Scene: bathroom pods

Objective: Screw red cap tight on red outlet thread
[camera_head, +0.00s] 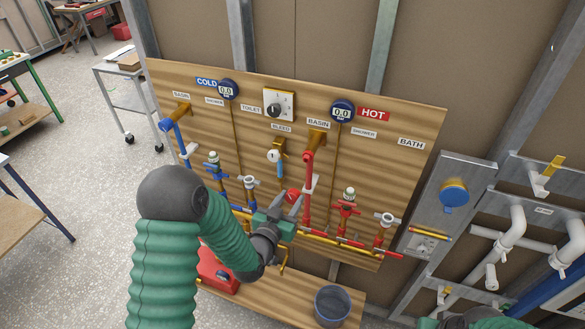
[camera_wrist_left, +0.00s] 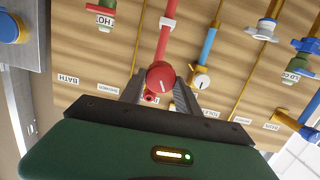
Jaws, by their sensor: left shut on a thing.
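The red cap (camera_head: 292,195) is round, with a pale line on its face. It also shows in the wrist view (camera_wrist_left: 160,76). My left gripper (camera_head: 289,204) reaches in front of the wooden board, its two fingers either side of the cap and shut on it. The fingers also show in the wrist view (camera_wrist_left: 160,90). A red hot pipe (camera_head: 308,185) runs down the board just right of the cap. A small red round fitting (camera_wrist_left: 150,98) shows close to the cap. The outlet thread is not clearly visible, so I cannot tell whether the cap sits on it.
The wooden board (camera_head: 405,115) carries blue cold pipes (camera_head: 178,135) on the left and red valves (camera_head: 347,207) on the right. A bleed gauge (camera_head: 273,156) is nearby. A red box (camera_head: 217,274) and a grey bucket (camera_head: 331,303) stand below.

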